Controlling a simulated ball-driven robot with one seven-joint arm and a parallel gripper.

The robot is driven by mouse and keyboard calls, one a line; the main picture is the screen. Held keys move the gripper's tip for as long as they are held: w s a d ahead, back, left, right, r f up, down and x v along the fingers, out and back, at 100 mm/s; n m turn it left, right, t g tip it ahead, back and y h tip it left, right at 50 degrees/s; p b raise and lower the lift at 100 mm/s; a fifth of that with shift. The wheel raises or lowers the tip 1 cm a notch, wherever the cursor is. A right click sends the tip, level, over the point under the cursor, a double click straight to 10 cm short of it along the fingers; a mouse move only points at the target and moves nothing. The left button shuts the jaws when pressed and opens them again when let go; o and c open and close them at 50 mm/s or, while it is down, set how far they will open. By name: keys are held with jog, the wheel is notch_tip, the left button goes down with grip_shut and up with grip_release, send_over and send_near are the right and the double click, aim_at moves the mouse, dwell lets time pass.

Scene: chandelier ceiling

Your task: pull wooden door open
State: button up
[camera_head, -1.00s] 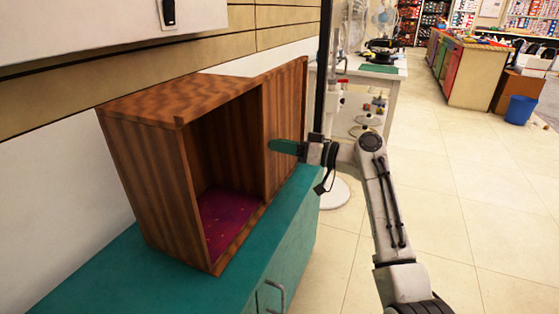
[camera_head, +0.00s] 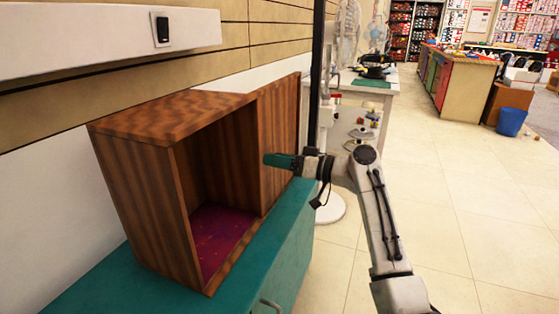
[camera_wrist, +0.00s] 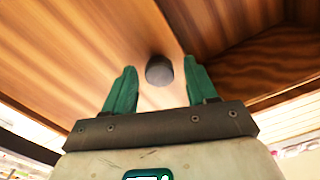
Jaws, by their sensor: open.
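The wooden cabinet (camera_head: 140,195) has an open compartment facing right, with a dark red floor. The wooden door panel (camera_head: 277,130) stands at the far side of this opening, roughly in line with the cabinet front; its exact angle is hard to tell. My gripper (camera_head: 272,160) is in front of the panel, near its lower half. In the wrist view my gripper (camera_wrist: 160,88) has its two green fingers apart. A dark round knob (camera_wrist: 159,70) on the wooden panel (camera_wrist: 95,50) shows between the fingertips, closer to the right finger. Whether either finger touches it is unclear. The head view hides the knob.
The cabinet stands on a teal counter (camera_head: 255,255) with a metal handle (camera_head: 271,304) on its front. A white wall unit (camera_head: 90,42) hangs at upper left. A white table (camera_head: 375,90) with equipment stands behind. Tiled floor (camera_head: 450,200) at right is clear.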

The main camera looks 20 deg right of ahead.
jog(key=p+v, duration=0.2)
jog(key=v, duration=0.8)
jog(key=shift+s+d, duration=0.25)
jog(key=shift+s, duration=0.05)
jog(key=s+a+f+m+g+h, duration=0.1)
jog(key=s+a+f+g+h, duration=0.15)
jog(key=s+f, duration=0.4)
jog(key=s+a+f+g+h, duration=0.1)
jog(key=s+a+f, duration=0.2)
jog(key=f, duration=0.6)
jog(key=s+a+f+m+g+h, duration=0.1)
jog(key=s+a+f+g+h, duration=0.15)
jog(key=s+f, duration=0.35)
jog(key=s+f+m+g+h, duration=0.15)
jog(key=s+f, duration=0.35)
jog(key=s, duration=0.5)
jog(key=s+f+m+g+h, duration=0.1)
jog(key=s+f+g+h, duration=0.3)
jog(key=s, duration=0.6)
jog(key=s+d+h+p, duration=0.1)
jog(key=s+d+h, duration=0.1)
jog(key=s, duration=0.8)
notch_tip(320, 180, up, 27)
jog(key=p, duration=2.6)
jog(key=shift+w+f, duration=0.2)
jog(key=shift+w, duration=0.15)
